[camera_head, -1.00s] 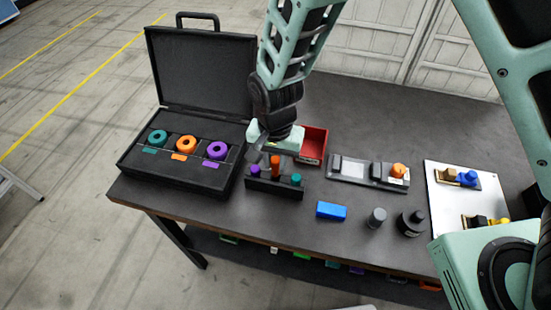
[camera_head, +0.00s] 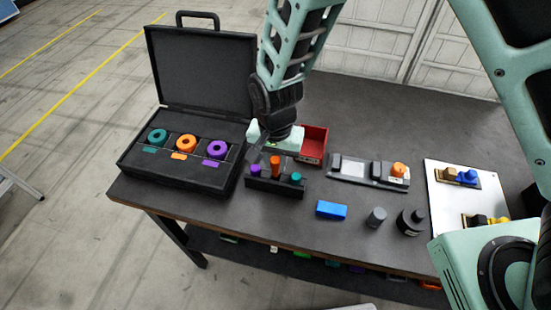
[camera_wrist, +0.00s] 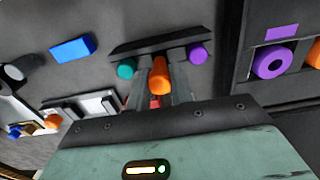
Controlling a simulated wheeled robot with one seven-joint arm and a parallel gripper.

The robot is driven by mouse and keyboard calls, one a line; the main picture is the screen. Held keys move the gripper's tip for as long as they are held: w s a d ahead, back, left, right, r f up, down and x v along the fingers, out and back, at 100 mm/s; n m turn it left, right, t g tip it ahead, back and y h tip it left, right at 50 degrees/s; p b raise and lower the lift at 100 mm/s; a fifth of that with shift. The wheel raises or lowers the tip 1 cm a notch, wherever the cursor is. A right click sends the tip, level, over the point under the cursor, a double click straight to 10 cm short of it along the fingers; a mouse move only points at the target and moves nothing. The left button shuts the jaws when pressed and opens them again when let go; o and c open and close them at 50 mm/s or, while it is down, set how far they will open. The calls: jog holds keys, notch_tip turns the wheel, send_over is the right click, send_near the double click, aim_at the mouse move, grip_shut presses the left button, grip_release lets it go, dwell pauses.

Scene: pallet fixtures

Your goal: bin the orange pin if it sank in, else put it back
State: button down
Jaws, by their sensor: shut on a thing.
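The orange pin (camera_head: 275,166) is in the middle of the black rack (camera_head: 262,186), between the purple pin (camera_head: 255,170) and the teal pin (camera_head: 295,178). Its top stands higher than the other two. My gripper (camera_wrist: 159,82) is shut on the orange pin, with a finger on each side of it in the wrist view. The orange pin (camera_wrist: 159,72) hides part of the rack there, so its lower end cannot be seen. A red bin (camera_head: 313,146) stands just behind the rack, partly hidden by my gripper.
An open black case (camera_head: 180,180) with teal, orange and purple rings is at the left. A blue block (camera_head: 331,210), a grey cylinder (camera_head: 376,217), a black bottle (camera_head: 411,223) and a grey tray (camera_head: 345,172) are to the right. The back of the table is clear.

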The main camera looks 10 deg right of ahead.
jog(key=shift+f+b, duration=0.55)
jog(key=shift+f, duration=0.45)
jog(key=c, duration=0.7)
grip_release()
jog(key=shift+c, duration=0.2)
jog(key=shift+r, duration=0.1)
notch_tip(320, 180, up, 9)
jog(key=p, duration=0.7)
